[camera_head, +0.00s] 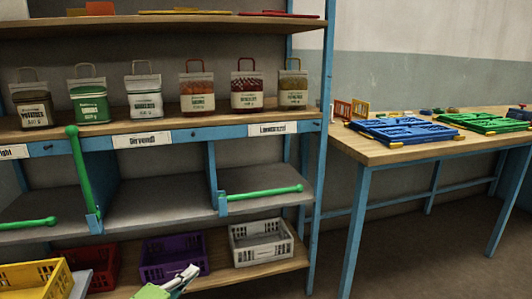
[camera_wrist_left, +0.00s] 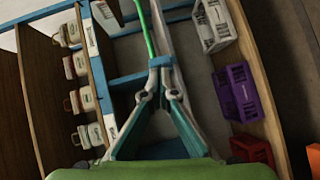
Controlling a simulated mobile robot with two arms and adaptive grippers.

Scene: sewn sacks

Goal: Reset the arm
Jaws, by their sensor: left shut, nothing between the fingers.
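My left gripper (camera_head: 188,272) shows at the bottom of the head view, in front of the bottom shelf with the crates. In the left wrist view its fingers (camera_wrist_left: 160,64) come together at the tips, shut with nothing between them. A green bar (camera_wrist_left: 147,30) shows beyond the fingertips in that view. My right gripper is in neither view. Several sewn sacks, among them a green one (camera_head: 90,104) and a white one (camera_head: 144,104), stand upright in a row on the shelf, apart from my gripper.
Green bars stand at the compartments: one upright (camera_head: 80,168), one level (camera_head: 265,193) at the right. A purple crate (camera_head: 174,258), a white crate (camera_head: 261,243) and a yellow crate (camera_head: 35,279) sit below. Floor between is clear.

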